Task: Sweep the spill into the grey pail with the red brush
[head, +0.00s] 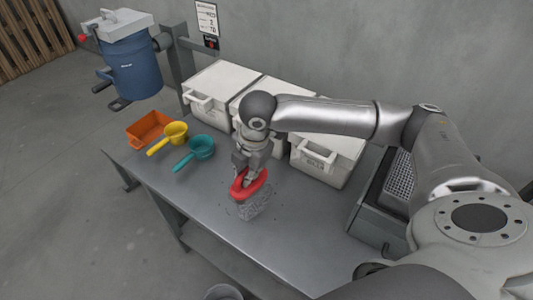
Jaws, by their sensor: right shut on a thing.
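The red brush (248,186) is in my right gripper (246,172), which is shut on it above the middle of the metal table. Just under the brush a grey speckled patch (258,206) shows, with small dark specks around it on the table top. I cannot tell how much of the patch is spill and how much is bristles. A grey pail (224,292) shows only in part at the bottom edge, below the table's front edge; its inside is mostly cut off. My left gripper is not in view.
On the metal table (215,205), white lidded boxes (215,88) line the back. An orange bin (148,129), a yellow scoop (175,132) and a teal scoop (201,147) lie at the left. A grey crate-like unit (380,222) stands at the right. The front of the table top is clear.

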